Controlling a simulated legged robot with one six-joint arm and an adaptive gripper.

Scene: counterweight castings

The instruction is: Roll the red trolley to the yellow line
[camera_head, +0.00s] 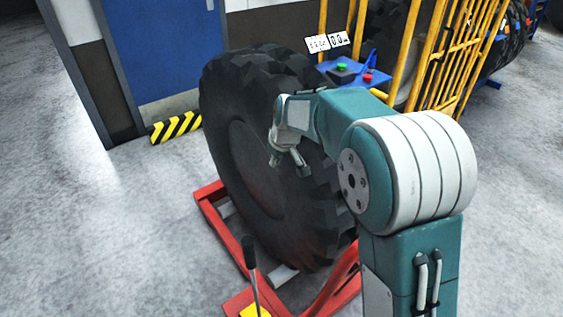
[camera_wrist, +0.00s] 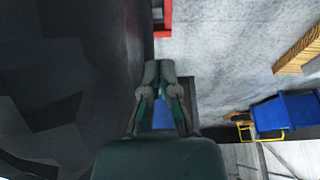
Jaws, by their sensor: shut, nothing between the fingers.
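The red trolley (camera_head: 222,232) stands on the floor in the lower middle of the head view. A large black tyre (camera_head: 232,105) stands upright in its low frame. A black lever (camera_head: 250,262) with a yellow base rises at its near end. My gripper (camera_head: 289,164) is in front of the tyre's side, above the trolley; whether it touches the rubber I cannot tell. In the wrist view my gripper (camera_wrist: 159,68) is shut and empty, with the tyre (camera_wrist: 50,85) filling the left and a red piece (camera_wrist: 163,30) beyond the fingertips. I see no yellow floor line.
A yellow-and-black striped block (camera_head: 176,127) lies by the blue door (camera_head: 160,45). A yellow barred cage (camera_head: 460,55) and a blue control box (camera_head: 345,73) with buttons stand behind the tyre. The grey floor at left is clear. A blue object (camera_wrist: 285,112) shows at right in the wrist view.

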